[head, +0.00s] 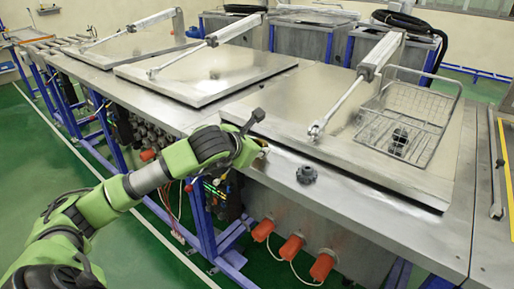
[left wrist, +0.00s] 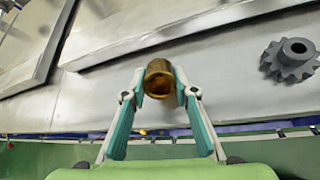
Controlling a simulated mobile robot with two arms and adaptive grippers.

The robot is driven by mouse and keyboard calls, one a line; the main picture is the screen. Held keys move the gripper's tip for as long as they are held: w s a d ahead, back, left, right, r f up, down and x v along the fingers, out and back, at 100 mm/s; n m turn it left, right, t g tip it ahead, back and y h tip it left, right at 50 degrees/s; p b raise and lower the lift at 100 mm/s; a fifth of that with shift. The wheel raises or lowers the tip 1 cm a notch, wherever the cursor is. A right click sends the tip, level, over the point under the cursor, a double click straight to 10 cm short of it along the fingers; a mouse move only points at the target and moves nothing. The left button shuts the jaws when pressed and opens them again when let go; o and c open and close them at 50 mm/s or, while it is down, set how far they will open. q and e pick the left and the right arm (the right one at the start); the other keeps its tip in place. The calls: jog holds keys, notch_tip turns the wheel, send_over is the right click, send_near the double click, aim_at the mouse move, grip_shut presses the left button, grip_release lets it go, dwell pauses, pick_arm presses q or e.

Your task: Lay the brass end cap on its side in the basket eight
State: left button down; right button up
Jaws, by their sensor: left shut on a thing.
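The brass end cap (left wrist: 159,80) is a short golden cylinder with a hollow, dark-looking open end toward the camera in the left wrist view. My left gripper (left wrist: 160,88) is shut on it, one finger on each side. In the head view the left gripper (head: 262,148) is at the front edge of the steel bench, left of a dark gear, and the cap is mostly hidden there. A wire basket (head: 425,97) sits on the rightmost lid, behind and to the right of the gripper. No number is readable on it. My right gripper is not in view.
A dark gear (head: 306,174) lies on the bench's front strip and also shows in the left wrist view (left wrist: 290,60). Another dark part (head: 399,138) is in the basket. A pneumatic cylinder (head: 378,56) slants over the lid, left of the basket. Orange connectors (head: 292,247) hang below the bench.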

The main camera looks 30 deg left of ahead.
pick_arm(q)
jog(key=shift+r, duration=0.1)
dwell(0.3)
jog(key=c, duration=1.6)
grip_release()
jog(key=shift+o, duration=0.2)
jog(key=v, duration=1.2)
